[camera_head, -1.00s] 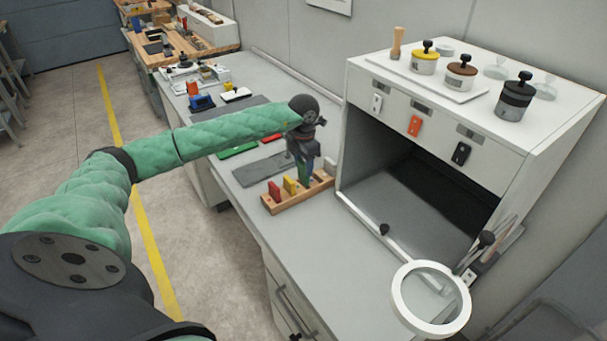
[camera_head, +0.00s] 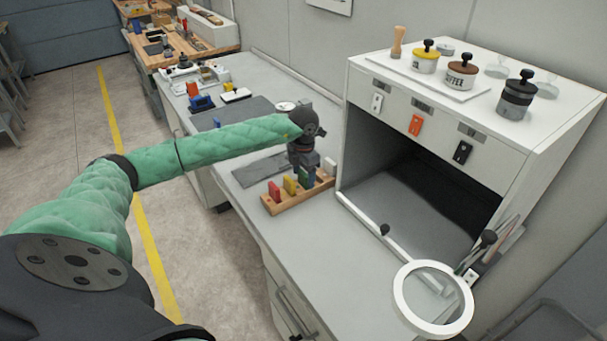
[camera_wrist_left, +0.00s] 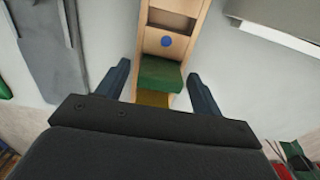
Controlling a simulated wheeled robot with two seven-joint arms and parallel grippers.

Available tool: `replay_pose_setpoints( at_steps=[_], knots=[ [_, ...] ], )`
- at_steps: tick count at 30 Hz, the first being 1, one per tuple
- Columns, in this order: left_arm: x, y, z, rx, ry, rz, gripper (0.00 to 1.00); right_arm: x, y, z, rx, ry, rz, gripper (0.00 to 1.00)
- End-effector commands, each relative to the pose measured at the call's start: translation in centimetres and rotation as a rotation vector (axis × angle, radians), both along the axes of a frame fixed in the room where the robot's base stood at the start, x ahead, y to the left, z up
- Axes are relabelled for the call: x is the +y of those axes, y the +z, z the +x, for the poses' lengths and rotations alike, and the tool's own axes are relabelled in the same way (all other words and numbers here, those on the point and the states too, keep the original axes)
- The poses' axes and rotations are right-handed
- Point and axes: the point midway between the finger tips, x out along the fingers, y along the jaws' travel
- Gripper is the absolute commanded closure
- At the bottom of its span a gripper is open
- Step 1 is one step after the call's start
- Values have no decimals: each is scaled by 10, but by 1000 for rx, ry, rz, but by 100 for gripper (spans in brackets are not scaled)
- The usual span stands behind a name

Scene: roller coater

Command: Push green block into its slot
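The green block (camera_head: 305,176) stands in the wooden rack (camera_head: 314,190), beside the yellow block (camera_head: 290,185) and the red block (camera_head: 274,192). My left gripper (camera_head: 306,165) is over the green block and partly hides it. In the left wrist view the green block (camera_wrist_left: 160,74) lies between the two fingers of my left gripper (camera_wrist_left: 160,86). The fingers are apart, with a narrow gap on each side of the block. I cannot tell how deep the block sits. A blue dot (camera_wrist_left: 166,42) marks the rack beyond it. My right gripper is not in view.
A white cabinet (camera_head: 440,140) with an open front stands right of the rack. A ring magnifier (camera_head: 398,290) is at the front right. The grey bench top (camera_head: 325,245) in front of the rack is clear. A grey flat plate (camera_head: 258,168) lies left of the rack.

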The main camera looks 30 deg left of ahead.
Motion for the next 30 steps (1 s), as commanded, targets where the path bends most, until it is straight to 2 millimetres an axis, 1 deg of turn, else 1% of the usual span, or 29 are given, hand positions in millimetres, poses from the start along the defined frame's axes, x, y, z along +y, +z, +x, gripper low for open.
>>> replay_pose_setpoints(
  at_steps=[5, 11, 14, 17, 19, 26, 30],
  knots=[
    [0, 0, 0, 0, 0, 0, 33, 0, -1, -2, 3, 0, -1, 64],
    [0, 3, 0, 0, 0, 0, 33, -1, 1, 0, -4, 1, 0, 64],
    [0, 5, 0, -1, 0, 0, 33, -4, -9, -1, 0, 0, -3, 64],
    [0, 12, 1, -2, 0, -1, 33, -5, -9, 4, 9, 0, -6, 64],
    [0, 18, 1, -3, 1, 0, 33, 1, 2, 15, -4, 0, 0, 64],
    [0, 43, 1, -4, 0, 0, 33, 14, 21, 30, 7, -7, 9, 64],
    [0, 61, 1, -3, 0, 0, 33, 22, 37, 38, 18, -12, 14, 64]
  ],
)
